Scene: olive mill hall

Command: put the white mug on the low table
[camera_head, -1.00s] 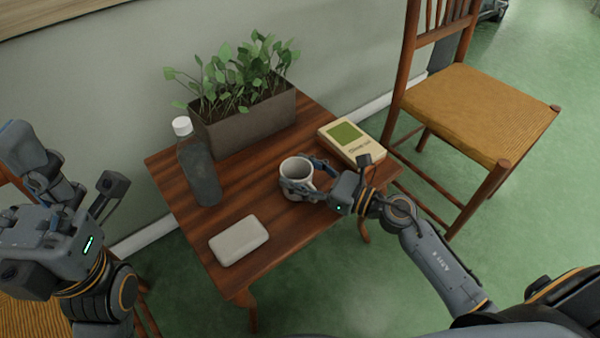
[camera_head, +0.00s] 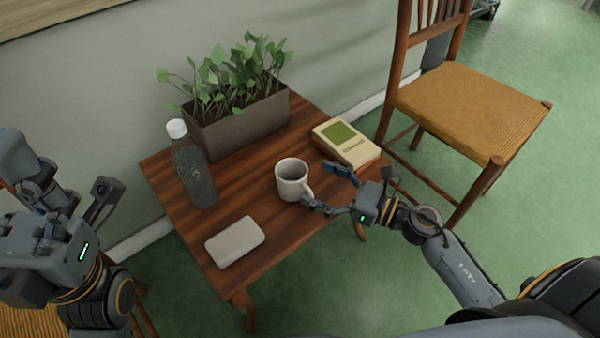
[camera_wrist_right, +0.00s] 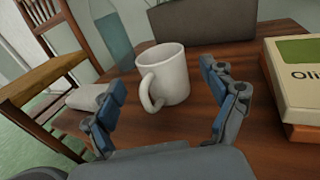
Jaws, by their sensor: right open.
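The white mug (camera_head: 292,180) stands upright on the low wooden table (camera_head: 277,229), with its handle toward my right gripper. My right gripper (camera_head: 324,187) is open and empty at the table's right edge, just right of the mug. In the right wrist view the mug (camera_wrist_right: 165,74) sits beyond the two open fingertips (camera_wrist_right: 162,78), and neither finger seems to close on it. My left gripper (camera_head: 82,190) is at the left of the head view, away from the table; its fingers are not clear enough to tell their state.
On the table are a planter (camera_head: 240,128) at the back, a dark bottle (camera_head: 194,172) at left, a white box (camera_head: 235,242) in front and a book (camera_head: 346,141) at right. A wooden chair (camera_head: 470,108) stands at the right. Bare tabletop surrounds the mug.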

